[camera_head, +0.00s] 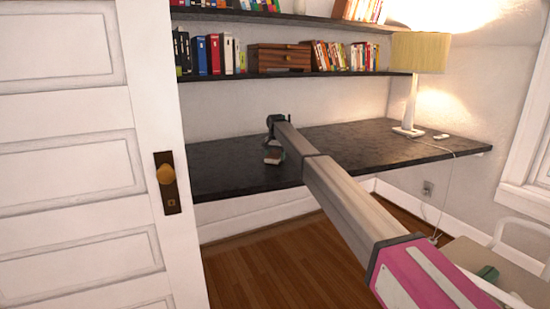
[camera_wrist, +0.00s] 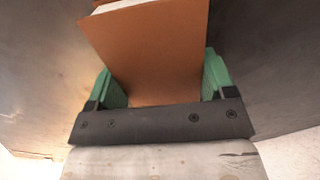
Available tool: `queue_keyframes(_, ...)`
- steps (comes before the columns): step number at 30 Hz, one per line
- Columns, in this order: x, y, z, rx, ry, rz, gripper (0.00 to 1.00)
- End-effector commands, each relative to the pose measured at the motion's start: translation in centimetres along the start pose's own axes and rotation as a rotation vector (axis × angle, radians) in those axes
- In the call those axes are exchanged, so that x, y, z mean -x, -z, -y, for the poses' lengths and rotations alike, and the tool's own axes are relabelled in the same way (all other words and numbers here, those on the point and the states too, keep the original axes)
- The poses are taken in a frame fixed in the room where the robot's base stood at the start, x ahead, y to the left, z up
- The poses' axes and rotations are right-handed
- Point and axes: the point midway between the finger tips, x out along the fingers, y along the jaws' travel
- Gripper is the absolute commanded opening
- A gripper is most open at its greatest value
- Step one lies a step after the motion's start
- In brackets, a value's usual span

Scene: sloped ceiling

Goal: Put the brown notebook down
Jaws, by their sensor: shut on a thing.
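The brown notebook (camera_wrist: 150,50) fills the space between the two green fingers of my gripper (camera_wrist: 163,85) in the wrist view. Its brown cover faces the camera and a strip of white pages shows at the top edge. My gripper is shut on it. In the head view, my arm reaches out to the black desk (camera_head: 345,143), and my gripper (camera_head: 273,155) is at the desk, low over its surface. The notebook is small and partly hidden there. I cannot tell whether it touches the desk.
A lamp (camera_head: 417,60) with a yellow shade stands at the desk's right, its cable hanging down. Shelves with books (camera_head: 215,55) and a wooden box (camera_head: 280,58) are above the desk. A white door (camera_head: 80,150) fills the left. Much of the desktop is clear.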

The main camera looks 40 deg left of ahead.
Motion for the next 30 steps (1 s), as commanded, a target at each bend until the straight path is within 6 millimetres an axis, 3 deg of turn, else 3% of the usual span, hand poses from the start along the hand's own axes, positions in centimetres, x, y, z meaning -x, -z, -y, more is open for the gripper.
queue_keyframes(12, -0.7, 0.0, 0.0, 0.000, 0.001, -0.001, 0.48)
queue_keyframes(13, -0.7, 0.0, 0.0, 0.000, 0.001, -0.001, 0.83)
queue_keyframes(15, -0.7, 0.0, 0.0, 0.000, 0.001, -0.001, 1.00)
queue_keyframes(25, -0.4, 0.0, 0.0, 0.000, 0.001, -0.001, 1.00)
queue_keyframes(30, 0.9, 0.0, 0.0, 0.000, 0.001, -0.001, 1.00)
